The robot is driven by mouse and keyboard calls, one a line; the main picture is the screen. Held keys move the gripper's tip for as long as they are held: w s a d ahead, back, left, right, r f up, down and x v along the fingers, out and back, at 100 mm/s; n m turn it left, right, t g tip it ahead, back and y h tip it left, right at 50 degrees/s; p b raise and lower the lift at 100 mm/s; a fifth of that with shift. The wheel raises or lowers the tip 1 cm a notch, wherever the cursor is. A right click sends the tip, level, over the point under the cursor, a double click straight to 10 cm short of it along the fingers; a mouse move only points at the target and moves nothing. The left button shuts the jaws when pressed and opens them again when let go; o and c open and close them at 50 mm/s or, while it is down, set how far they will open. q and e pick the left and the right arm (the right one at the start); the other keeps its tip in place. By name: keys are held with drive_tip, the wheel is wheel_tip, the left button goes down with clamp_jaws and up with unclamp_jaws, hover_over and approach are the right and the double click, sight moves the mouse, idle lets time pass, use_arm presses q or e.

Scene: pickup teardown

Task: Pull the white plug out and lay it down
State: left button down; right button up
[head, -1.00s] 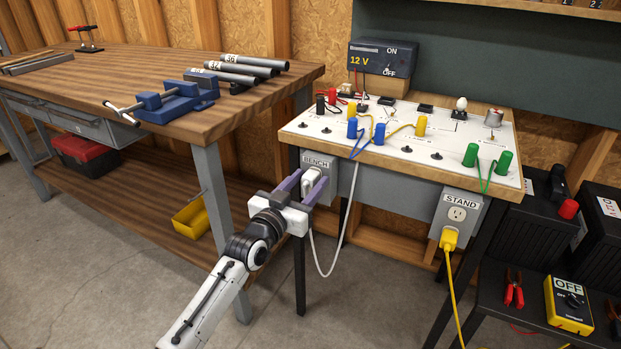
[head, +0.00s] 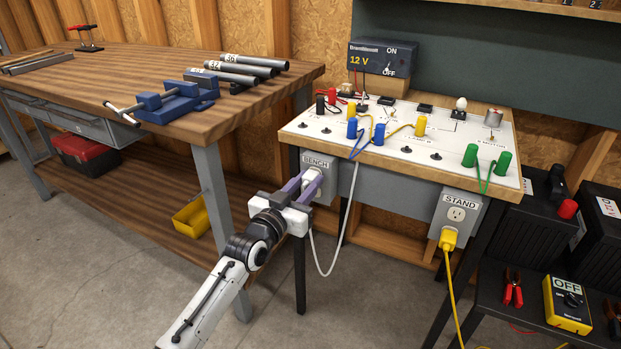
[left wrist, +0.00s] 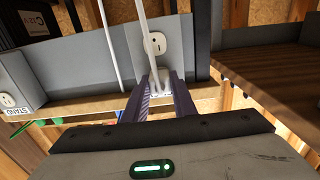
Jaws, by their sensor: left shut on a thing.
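The white plug (head: 312,175) sits at the grey outlet box marked BENCH (head: 330,189), under the front edge of the panel table. My left gripper (head: 311,178) has its purple fingers shut on the plug, one on each side. In the left wrist view the plug (left wrist: 160,84) shows between the fingertips, against the outlet face, beside a free socket (left wrist: 155,44). The plug's prongs are hidden. Its white cord (head: 335,255) hangs in a loop below the box. My right gripper is not in view.
A wooden workbench (head: 205,125) with a blue vise (head: 180,98) and pipes stands left. The panel table (head: 440,161) carries coloured leads and a 12 V supply (head: 383,58). A STAND outlet (head: 458,214) holds a yellow plug (head: 448,238). Bare floor lies in front.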

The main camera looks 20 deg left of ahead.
sight(307, 183)
use_arm(q)
drive_tip(key=shift+s+a+r+p, duration=0.1)
drive_tip(key=shift+s+p, duration=1.8)
drive_tip(key=shift+s, duration=1.1)
